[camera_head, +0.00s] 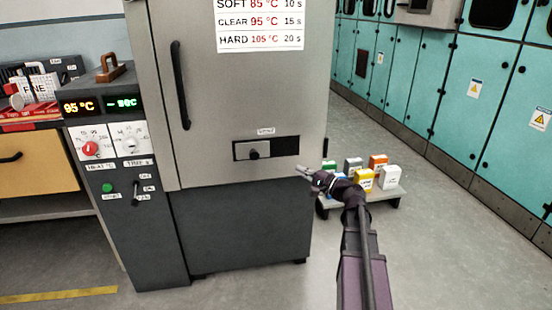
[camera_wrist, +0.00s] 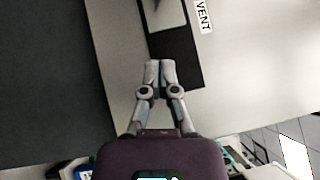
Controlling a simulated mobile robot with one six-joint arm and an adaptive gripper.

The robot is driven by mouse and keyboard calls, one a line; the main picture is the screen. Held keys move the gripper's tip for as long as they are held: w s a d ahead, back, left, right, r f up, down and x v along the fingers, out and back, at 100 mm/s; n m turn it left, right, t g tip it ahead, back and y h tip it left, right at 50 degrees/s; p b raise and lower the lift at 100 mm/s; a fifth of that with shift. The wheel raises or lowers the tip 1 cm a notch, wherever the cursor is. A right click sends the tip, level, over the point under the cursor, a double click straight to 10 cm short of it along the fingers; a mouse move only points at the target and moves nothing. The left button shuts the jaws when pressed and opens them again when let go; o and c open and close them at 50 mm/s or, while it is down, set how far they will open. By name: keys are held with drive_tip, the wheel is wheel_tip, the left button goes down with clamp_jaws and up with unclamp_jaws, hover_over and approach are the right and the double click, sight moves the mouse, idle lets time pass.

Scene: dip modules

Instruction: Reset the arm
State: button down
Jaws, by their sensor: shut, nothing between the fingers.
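My gripper (camera_head: 302,172) is at the front of the large grey cabinet (camera_head: 240,120), near its lower right edge, in the head view. In the wrist view the two fingers of my gripper (camera_wrist: 160,65) are together with nothing between them. Just beyond the fingertips is the dark vent slot (camera_wrist: 183,45) with a light slider, beside a label reading VENT (camera_wrist: 204,16). In the head view the vent panel (camera_head: 285,148) with its dark knob lies left of my gripper. I cannot tell whether the fingertips touch the cabinet.
A low platform (camera_head: 388,197) with several coloured boxes stands right of the cabinet, behind my arm. A control panel (camera_head: 108,145) with dials and displays is at left. Teal lockers (camera_head: 440,80) line the right wall. Floor (camera_head: 450,260) at the right front is clear.

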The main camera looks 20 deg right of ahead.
drive_tip(key=s+a+f+n+g+h+p, duration=0.1)
drive_tip(key=s+a+f+n+g, duration=0.15)
drive_tip(key=a+f+g, duration=0.4)
drive_tip(key=s+a+f+n+g+p, duration=0.1)
drive_tip(key=s+a+f+n+g, duration=0.2)
drive_tip(key=a, duration=0.7)
drive_tip(key=s+a+f+n+g+h+p, duration=0.2)
drive_tip(key=s+a+f+n+g+h, duration=0.2)
drive_tip(key=s+f+n+g+h, duration=0.55)
wheel_tip(320, 180, up, 39)
drive_tip(key=s+m+t+p, duration=0.2)
drive_tip(key=t+p, duration=0.1)
drive_tip(key=p, duration=3.4)
drive_tip(key=shift+s+r+h+p, duration=0.15)
drive_tip(key=shift+s+h+p, duration=0.1)
drive_tip(key=shift+h+p, duration=0.1)
